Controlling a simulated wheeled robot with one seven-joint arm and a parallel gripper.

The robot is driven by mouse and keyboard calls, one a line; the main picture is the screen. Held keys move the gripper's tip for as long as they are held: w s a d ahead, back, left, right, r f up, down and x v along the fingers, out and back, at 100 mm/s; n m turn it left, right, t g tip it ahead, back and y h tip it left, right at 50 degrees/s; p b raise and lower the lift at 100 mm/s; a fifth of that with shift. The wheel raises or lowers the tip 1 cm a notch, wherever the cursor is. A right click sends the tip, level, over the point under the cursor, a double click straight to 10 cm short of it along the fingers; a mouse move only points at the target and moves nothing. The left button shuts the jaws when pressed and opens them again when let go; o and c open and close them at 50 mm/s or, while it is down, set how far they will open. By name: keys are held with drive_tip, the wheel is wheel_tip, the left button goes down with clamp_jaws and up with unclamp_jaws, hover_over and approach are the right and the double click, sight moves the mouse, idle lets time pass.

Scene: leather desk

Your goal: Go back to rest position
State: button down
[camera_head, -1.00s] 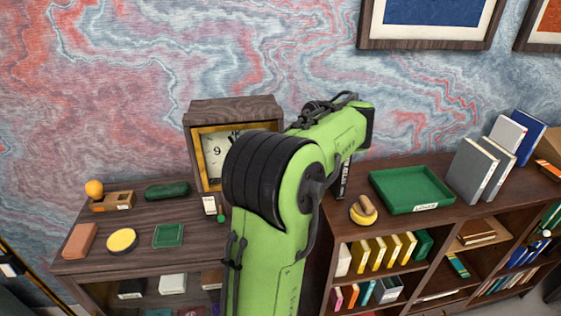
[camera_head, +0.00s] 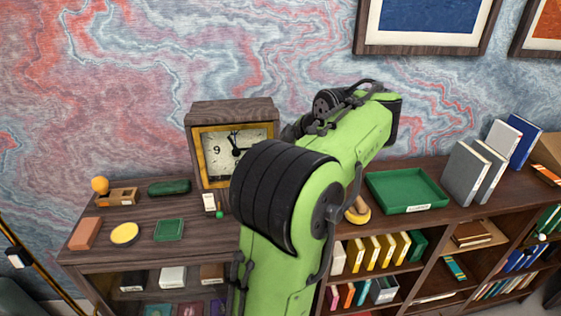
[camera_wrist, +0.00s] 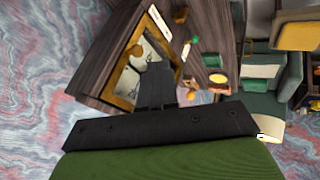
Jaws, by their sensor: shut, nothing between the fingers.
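My green and black arm (camera_head: 290,215) rises across the middle of the head view, in front of the shelf top. In that view my gripper is hidden behind the arm. In the wrist view my dark gripper (camera_wrist: 156,84) is shut and empty. Beyond its fingers the wooden clock (camera_wrist: 128,72) appears tilted, with no clear contact. In the head view the clock (camera_head: 228,150) stands upright against the wall, left of my forearm.
A green tray (camera_head: 405,190) lies right of my arm, with a yellow ring-shaped object (camera_head: 361,213) beside it, partly covered by the arm. Grey books (camera_head: 463,174) stand further right. A brick-like block (camera_head: 85,233), yellow disc (camera_head: 124,233) and green dish (camera_head: 168,230) lie left.

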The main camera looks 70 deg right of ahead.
drive_tip(key=v, duration=0.3)
drive_tip(key=shift+s+a+p, duration=0.15)
drive_tip(key=shift+s+p, duration=0.1)
drive_tip(key=shift+p, duration=0.1)
